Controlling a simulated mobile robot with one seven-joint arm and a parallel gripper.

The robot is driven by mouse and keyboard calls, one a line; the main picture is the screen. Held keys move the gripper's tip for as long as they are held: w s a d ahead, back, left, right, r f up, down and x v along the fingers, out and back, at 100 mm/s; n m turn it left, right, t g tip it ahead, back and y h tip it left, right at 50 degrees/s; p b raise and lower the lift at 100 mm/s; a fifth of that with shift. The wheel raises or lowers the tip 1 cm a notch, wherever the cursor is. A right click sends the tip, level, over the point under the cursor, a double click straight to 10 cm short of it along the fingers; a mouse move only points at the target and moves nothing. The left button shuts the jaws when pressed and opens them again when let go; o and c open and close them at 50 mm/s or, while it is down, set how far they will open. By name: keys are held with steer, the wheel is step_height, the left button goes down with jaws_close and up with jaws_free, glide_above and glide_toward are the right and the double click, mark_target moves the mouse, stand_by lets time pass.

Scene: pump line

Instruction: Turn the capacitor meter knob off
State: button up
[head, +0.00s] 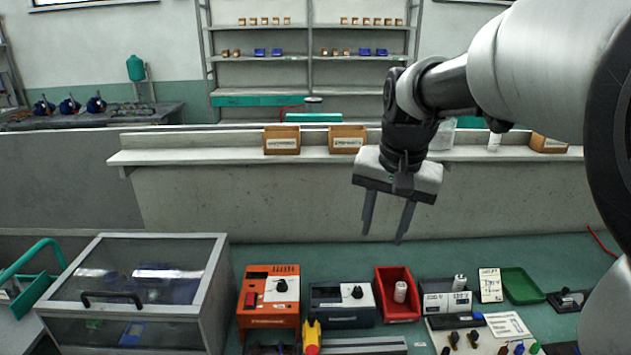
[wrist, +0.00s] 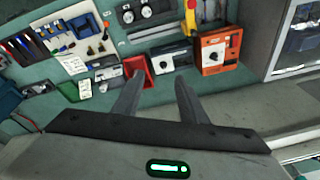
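Two bench instruments with black knobs stand on the green bench: an orange box (head: 268,312) with a white panel and a red switch, and a grey-blue box (head: 343,318) with a white panel. Their labels are too small to read, so I cannot tell which is the capacitor meter. The orange box's knob (head: 281,286) and the grey-blue box's knob (head: 357,292) are both uncovered. In the wrist view the orange box (wrist: 211,56) and grey-blue box (wrist: 172,60) lie beyond the fingertips. My gripper (head: 384,232) is open and empty, high above and behind the instruments, touching nothing.
A red bin (head: 386,282) stands right of the grey-blue box. A glass-lidded case (head: 215,290) is at the left, close to the orange box. A yellow-and-red object (head: 312,338) stands in front, between the instruments. A ledge (head: 210,157) runs behind the bench.

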steer(key=w+f+m+g+p, duration=0.1)
steer(key=w+f, duration=0.1)
steer(key=w, duration=0.3)
steer(key=w+f+m, duration=0.1)
steer(key=w+f, duration=0.2)
steer(key=w, duration=0.1)
steer(key=m+g+p, duration=0.2)
glide_toward(358, 288)
step_height(358, 288, down, 8)
steer(key=shift+s+a+f+p, duration=0.1)
steer(key=shift+a+p, duration=0.05)
steer(key=shift+p, duration=0.15)
jaws_close()
